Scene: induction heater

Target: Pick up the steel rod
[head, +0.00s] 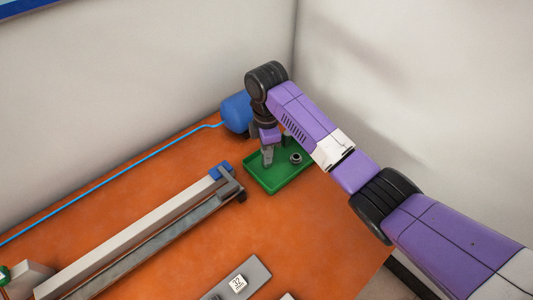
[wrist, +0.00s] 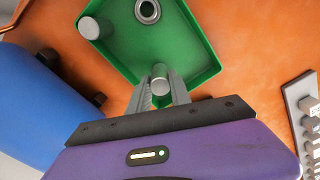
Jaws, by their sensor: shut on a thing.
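A grey steel rod (wrist: 160,71) is seen nearly end-on between the fingers of my gripper (wrist: 162,84) in the wrist view. My gripper is shut on it, over the near edge of the green tray (wrist: 203,35). In the head view my gripper (head: 267,156) points down at the left part of the tray (head: 274,188). The fingers hide most of the rod there. I cannot tell whether the rod touches the tray floor.
A second grey cylinder (wrist: 92,27) and a metal ring (wrist: 148,11) stand in the tray. A blue tank (head: 236,113) is close behind my gripper. A long metal rail (head: 140,235) lies to the left.

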